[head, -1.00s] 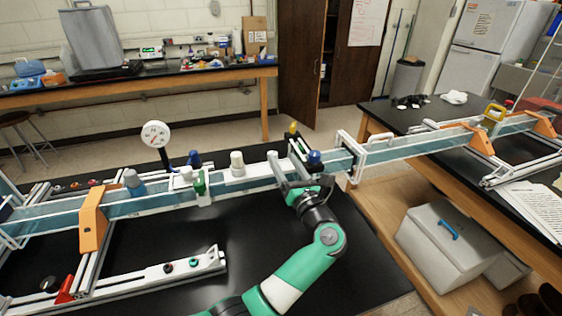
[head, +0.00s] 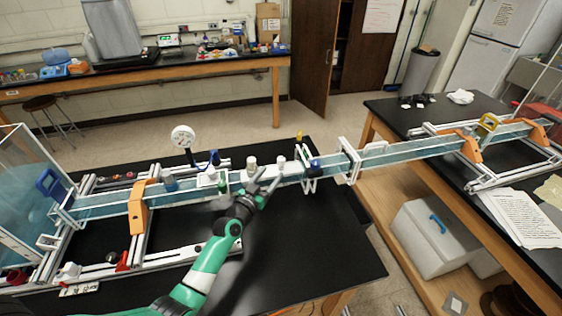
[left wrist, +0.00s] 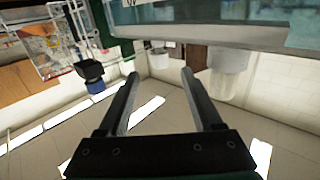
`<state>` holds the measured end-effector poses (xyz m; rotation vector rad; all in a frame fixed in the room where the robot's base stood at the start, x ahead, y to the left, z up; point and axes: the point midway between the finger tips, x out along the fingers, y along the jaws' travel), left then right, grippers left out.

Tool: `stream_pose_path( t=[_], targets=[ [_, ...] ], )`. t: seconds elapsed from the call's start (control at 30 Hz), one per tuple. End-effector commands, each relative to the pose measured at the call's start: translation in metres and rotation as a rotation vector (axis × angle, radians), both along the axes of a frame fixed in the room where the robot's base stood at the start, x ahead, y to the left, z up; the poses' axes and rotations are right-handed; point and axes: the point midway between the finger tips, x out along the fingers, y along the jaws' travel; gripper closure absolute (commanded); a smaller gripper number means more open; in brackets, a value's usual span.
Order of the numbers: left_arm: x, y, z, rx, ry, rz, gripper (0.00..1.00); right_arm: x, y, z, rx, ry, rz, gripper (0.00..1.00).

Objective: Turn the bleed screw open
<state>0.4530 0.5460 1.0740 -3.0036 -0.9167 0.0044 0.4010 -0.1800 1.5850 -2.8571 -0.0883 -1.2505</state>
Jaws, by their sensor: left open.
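A long clear channel (head: 100,207) runs across the black bench with several capped fittings on it. White caps (head: 251,164) and (head: 281,163) stand near its middle, a green fitting (head: 222,188) is left of them, and a blue knob (head: 315,165) is on a clamp at the right. I cannot tell which is the bleed screw. My left gripper (head: 269,181) is open and empty at the near side of the channel, by the white caps. In the left wrist view its fingers (left wrist: 158,75) are apart with nothing between them; a whitish cylinder (left wrist: 228,78) is just right of them. My right gripper is not in view.
A round white gauge (head: 183,138) stands behind the channel. Orange supports (head: 137,207) hold the channel up. The black benchtop (head: 310,245) is clear at the front right. A second bench with papers (head: 512,215) is at the right.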

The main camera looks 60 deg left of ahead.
Motion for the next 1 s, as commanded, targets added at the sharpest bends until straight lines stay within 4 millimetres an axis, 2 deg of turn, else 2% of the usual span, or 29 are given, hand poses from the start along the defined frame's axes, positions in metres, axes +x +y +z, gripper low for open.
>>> stream_pose_path(
  t=[0.1, 0.3, 0.5, 0.73, 0.77, 1.0],
  targets=[
    [0.025, 0.016, -0.002, 0.002, -0.002, -0.001, 0.33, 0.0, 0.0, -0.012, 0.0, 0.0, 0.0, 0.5],
    [0.057, 0.038, -0.004, 0.0, -0.004, -0.001, 0.33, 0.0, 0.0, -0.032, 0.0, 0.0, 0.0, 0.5],
    [0.069, 0.046, 0.0, -0.001, -0.003, -0.001, 0.33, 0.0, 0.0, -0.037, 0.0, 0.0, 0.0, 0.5],
    [0.07, 0.046, 0.001, -0.001, -0.003, 0.0, 0.33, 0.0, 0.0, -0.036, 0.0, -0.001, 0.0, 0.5],
    [0.07, 0.046, 0.001, -0.001, -0.003, 0.0, 0.37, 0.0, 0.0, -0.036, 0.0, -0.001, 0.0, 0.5],
    [0.07, 0.046, 0.001, -0.001, -0.003, 0.0, 0.8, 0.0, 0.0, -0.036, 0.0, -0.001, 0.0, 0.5]
  ],
)
